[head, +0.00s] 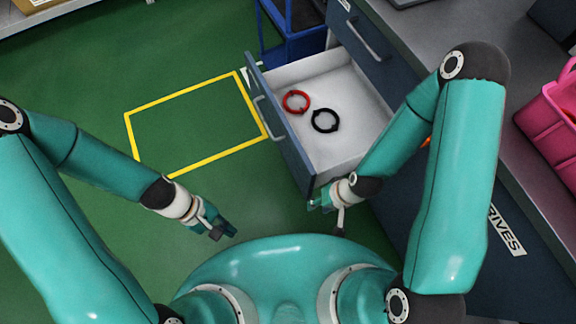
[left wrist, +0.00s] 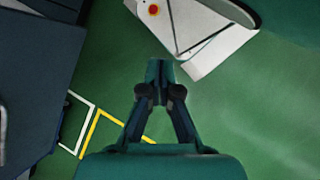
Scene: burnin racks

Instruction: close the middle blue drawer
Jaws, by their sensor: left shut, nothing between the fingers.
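The blue drawer (head: 284,142) is pulled far out of the cabinet in the head view. It has a dark blue front, a grey bar handle (head: 268,119) and a white inside. My right gripper (head: 316,204) is at the drawer's near front corner. I cannot tell whether it touches, and its fingers are too small to read.
A closed drawer front (head: 365,42) lies farther back; a labelled panel (head: 504,230) is at the near right. A blue rack (head: 292,42) stands behind the open drawer. A pink bin (head: 552,118) stands on the worktop. The yellow-outlined green floor (head: 195,125) is clear.

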